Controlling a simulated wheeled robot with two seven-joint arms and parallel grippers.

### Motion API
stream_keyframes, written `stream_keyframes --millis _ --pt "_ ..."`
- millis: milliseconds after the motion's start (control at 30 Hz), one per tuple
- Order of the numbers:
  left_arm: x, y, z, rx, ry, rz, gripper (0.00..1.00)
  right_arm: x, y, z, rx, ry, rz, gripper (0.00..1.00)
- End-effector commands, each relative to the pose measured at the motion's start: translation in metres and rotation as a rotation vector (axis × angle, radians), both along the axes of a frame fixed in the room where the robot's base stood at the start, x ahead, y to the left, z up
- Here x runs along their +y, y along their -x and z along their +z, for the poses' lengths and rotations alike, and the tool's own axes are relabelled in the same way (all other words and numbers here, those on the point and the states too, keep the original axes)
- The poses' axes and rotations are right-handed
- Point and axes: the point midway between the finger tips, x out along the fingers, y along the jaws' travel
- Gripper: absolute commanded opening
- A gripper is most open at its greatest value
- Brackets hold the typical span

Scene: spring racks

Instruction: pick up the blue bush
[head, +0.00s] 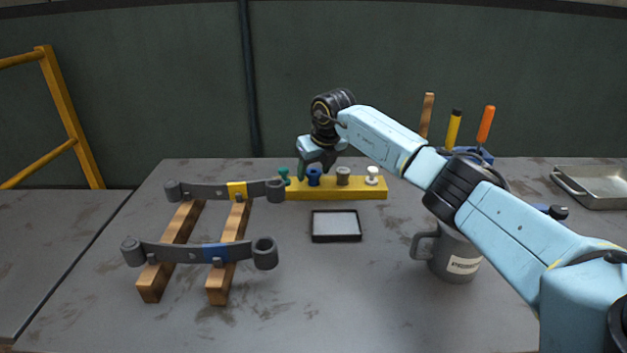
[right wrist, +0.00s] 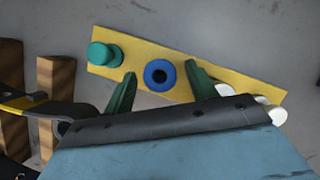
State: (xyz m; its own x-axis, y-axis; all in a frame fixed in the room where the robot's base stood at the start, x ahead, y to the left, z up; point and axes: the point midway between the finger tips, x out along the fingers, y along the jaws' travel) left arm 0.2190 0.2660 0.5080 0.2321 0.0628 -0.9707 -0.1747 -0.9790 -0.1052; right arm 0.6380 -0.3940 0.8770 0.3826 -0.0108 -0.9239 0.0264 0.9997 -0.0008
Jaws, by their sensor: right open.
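The blue bush (head: 314,178) stands upright on the yellow rack (head: 330,194), second from the left. In the right wrist view the blue bush (right wrist: 150,70) shows from above as a ring with a dark hole. My right gripper (head: 316,165) is over the rack, right above the blue bush. In the right wrist view its two green fingers (right wrist: 161,80) are apart, one on each side of the bush, with gaps to it. I cannot tell how far down the fingertips reach. My left gripper is not in view.
Two grey leaf springs (head: 200,253) lie on wooden blocks at left. A black-rimmed tray (head: 336,239) and a grey mug (head: 455,258) stand in front.

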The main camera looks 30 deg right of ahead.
Motion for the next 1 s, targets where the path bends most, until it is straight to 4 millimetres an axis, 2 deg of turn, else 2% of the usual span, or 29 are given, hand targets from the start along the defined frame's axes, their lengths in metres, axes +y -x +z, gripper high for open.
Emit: stream_keyframes --millis 67,400,733,800,1000 --pt "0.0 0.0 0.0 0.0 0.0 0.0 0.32 0.0 0.0 0.0 0.0 0.0 0.0 0.57" --pt "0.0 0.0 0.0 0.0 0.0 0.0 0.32 0.0 0.0 0.001 0.0 0.0 0.0 0.15" --pt "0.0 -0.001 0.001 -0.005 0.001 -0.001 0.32 0.0 0.0 0.006 -0.001 -0.001 0.0 0.15" --pt "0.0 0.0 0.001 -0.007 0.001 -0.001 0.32 0.0 0.0 0.013 -0.002 -0.001 0.0 0.15" --pt "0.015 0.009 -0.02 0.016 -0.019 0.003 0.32 0.0 -0.001 0.041 -0.003 0.0 0.0 0.15"
